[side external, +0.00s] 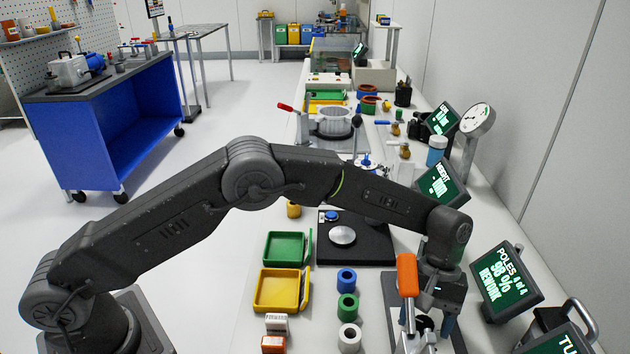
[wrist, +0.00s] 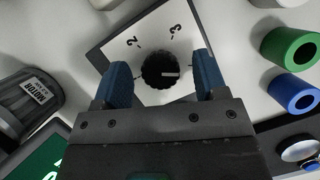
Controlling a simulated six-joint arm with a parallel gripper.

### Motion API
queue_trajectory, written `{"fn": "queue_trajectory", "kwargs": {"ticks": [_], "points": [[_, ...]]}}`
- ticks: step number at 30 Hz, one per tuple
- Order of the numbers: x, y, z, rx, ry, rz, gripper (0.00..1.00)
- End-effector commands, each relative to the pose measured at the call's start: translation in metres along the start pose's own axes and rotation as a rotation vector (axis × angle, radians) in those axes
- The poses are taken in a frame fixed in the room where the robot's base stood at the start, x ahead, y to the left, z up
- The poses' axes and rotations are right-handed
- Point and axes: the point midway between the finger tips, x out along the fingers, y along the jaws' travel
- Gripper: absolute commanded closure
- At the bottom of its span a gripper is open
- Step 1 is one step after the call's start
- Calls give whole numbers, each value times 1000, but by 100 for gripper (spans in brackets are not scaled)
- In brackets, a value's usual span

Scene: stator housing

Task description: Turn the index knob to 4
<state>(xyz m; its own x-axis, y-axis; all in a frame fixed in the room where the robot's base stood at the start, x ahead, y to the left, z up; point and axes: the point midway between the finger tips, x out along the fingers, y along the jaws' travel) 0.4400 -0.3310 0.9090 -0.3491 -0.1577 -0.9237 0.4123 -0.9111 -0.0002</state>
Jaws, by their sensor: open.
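The index knob (wrist: 160,70) is a round black knob on a pale square plate (wrist: 142,27) in the wrist view. A white pointer line on the knob's top points right in that view. The marks 2 and 3 show on the plate beyond the knob; other marks are hidden or out of sight. My gripper (wrist: 163,78) is open, with one blue finger on either side of the knob and a visible gap to each. In the side view my gripper (side external: 432,318) points down at the bench, and the knob is hidden there.
An orange-handled clamp (side external: 407,276) stands close left of my gripper. A screen (side external: 503,282) reading POLES and REWORK stands to the right. Blue, green and white rings (side external: 347,306) lie left, beside a yellow tray (side external: 276,291). A dark canister (wrist: 28,100) lies left in the wrist view.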

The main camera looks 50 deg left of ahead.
Motion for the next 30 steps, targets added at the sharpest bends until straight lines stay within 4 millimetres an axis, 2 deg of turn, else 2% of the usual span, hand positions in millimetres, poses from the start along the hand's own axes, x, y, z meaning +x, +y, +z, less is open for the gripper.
{"fn": "queue_trajectory", "kwargs": {"ticks": [13, 30], "points": [[-4, -3, 1, -704, 0, 295, 34], [-111, -31, 11, -688, 2, 290, 34]]}}
